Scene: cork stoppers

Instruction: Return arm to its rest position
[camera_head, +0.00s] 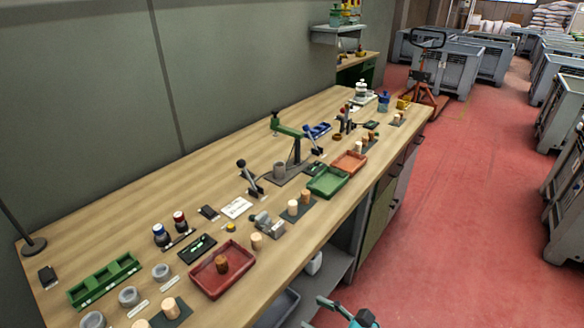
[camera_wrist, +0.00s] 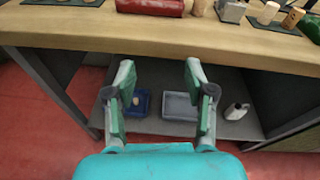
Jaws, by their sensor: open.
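My gripper (camera_wrist: 159,76) is open and empty in the wrist view. Its two fingers stand apart in front of the bench's lower shelf, below the edge of the wooden worktop (camera_wrist: 130,37). In the head view part of my gripper (camera_head: 346,306) shows at the bottom edge, off the bench's front side over the red floor. Pale cork stoppers stand on the bench, among them one on a dark mat (camera_head: 171,306) and one near the middle (camera_head: 257,241). A darker brown stopper (camera_head: 221,263) stands in the red tray (camera_head: 243,284).
The long workbench (camera_head: 150,200) carries a green tray (camera_head: 328,192), an orange tray (camera_head: 357,156), a lever press (camera_head: 290,130) and small parts. Under it are a blue bin (camera_wrist: 141,93), a grey bin (camera_wrist: 181,120) and a white bottle (camera_wrist: 236,111). Red floor (camera_head: 450,220) lies clear to the right.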

